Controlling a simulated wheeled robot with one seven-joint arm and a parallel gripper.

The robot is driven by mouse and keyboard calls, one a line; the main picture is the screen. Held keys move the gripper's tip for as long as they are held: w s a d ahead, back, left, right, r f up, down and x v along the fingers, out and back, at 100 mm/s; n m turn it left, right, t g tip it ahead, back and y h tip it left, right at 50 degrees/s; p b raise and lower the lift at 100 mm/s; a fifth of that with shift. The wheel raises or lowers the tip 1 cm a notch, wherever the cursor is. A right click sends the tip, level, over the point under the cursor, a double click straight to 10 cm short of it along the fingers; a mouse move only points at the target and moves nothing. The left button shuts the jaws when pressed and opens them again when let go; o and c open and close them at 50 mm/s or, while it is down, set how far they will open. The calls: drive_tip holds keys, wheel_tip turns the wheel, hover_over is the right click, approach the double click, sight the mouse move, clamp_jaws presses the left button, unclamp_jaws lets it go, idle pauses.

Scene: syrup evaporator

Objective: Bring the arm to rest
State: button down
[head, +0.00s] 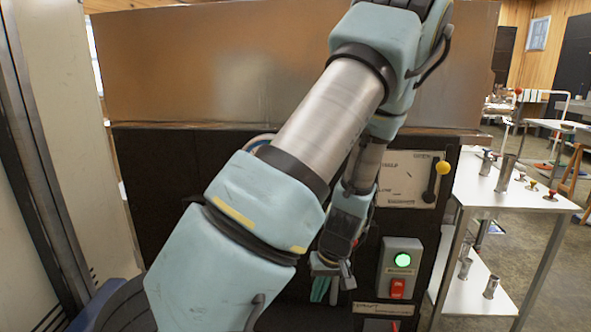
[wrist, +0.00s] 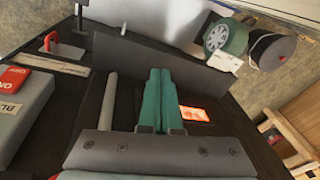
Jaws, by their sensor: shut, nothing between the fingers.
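My gripper (head: 326,288) hangs low in front of the dark evaporator front, left of the switch box, in the head view. In the wrist view its two teal fingers (wrist: 160,85) lie side by side, shut and empty. My arm is bent, with the elbow high near the top of the head view, and its links cover much of the evaporator. I cannot tell whether the gripper touches the front.
The evaporator's metal pan (head: 220,65) rises behind my arm. A switch box (head: 402,265) with a lit green lamp and red switch is close right of my gripper. Above it is a yellow-knobbed lever (head: 442,168). A white table (head: 490,185) with metal cups stands right.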

drive_tip(key=s+a+r+m+h, duration=0.1)
drive_tip(key=s+a+r, duration=0.1)
drive_tip(key=a+r, duration=0.4)
drive_tip(key=s+a+r+m+h, duration=0.1)
drive_tip(key=s+a+r+m, duration=0.1)
drive_tip(key=a+r, duration=0.4)
wheel_tip(320, 180, up, 6)
drive_tip(key=shift+s+f, duration=0.15)
drive_tip(key=shift+f, duration=0.1)
